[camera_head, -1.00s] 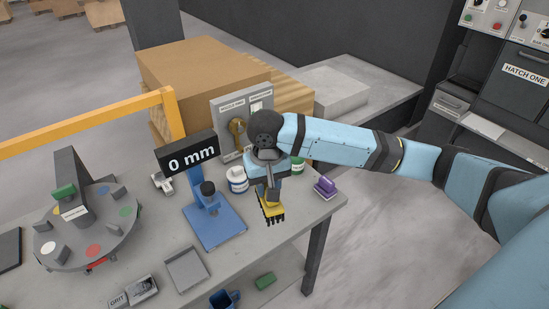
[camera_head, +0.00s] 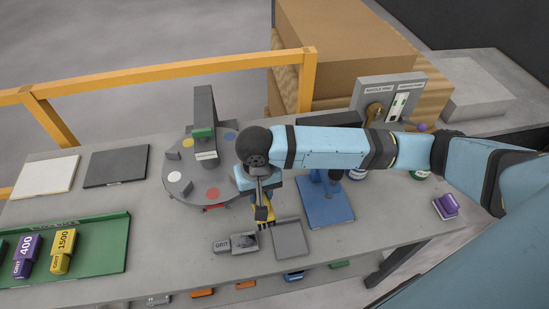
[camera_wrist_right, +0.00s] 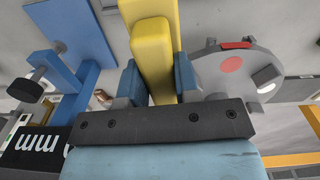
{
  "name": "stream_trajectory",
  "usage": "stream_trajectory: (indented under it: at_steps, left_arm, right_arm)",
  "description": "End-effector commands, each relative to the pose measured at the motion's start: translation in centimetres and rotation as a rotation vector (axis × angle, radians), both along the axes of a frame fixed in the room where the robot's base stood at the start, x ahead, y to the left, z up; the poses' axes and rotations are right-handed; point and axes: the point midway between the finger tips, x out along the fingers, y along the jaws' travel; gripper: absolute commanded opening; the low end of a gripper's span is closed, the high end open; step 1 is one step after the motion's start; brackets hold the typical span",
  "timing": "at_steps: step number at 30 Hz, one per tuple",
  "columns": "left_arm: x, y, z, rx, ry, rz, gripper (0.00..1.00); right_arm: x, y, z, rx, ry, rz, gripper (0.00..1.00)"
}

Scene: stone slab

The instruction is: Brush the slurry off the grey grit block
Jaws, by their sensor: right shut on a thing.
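The grey grit block (camera_head: 222,246) lies on the bench near its front edge in the head view. Its right part is covered by a dark mottled patch of slurry (camera_head: 244,241). My right gripper (camera_head: 260,194) is shut on a yellow brush (camera_head: 266,215) with dark bristles pointing down. The brush is just behind and right of the block; I cannot tell its height above the bench. In the right wrist view the yellow handle (camera_wrist_right: 152,45) sits between the blue fingers of the gripper (camera_wrist_right: 157,85). My left gripper is not in view.
A shallow grey tray (camera_head: 289,224) lies right of the block. Behind are a round turntable (camera_head: 182,190) and a blue stand (camera_head: 326,207). A green tray (camera_head: 115,262) with purple (camera_head: 26,255) and yellow (camera_head: 63,250) grit blocks is at left. Bare bench lies left of the grey block.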

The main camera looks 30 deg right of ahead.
Motion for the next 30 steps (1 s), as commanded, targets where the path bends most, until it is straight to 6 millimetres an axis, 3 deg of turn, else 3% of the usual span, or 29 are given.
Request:
stream_trajectory:
  at_steps: [1,7,16,30]
  left_arm:
    - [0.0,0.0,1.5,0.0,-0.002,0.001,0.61]
    - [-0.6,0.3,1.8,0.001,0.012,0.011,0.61]
    - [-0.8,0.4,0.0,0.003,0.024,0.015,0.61]
    - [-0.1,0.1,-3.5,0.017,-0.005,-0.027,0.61]
  right_arm:
    - [-0.7,1.3,0.4,0.001,0.002,-0.018,0.01]
    - [-2.2,3.7,-0.5,0.003,-0.007,-0.078,0.01]
    - [-2.4,3.9,-1.7,0.003,-0.008,-0.086,0.01]
    - [-2.4,3.8,-5.7,0.002,-0.009,-0.084,0.01]
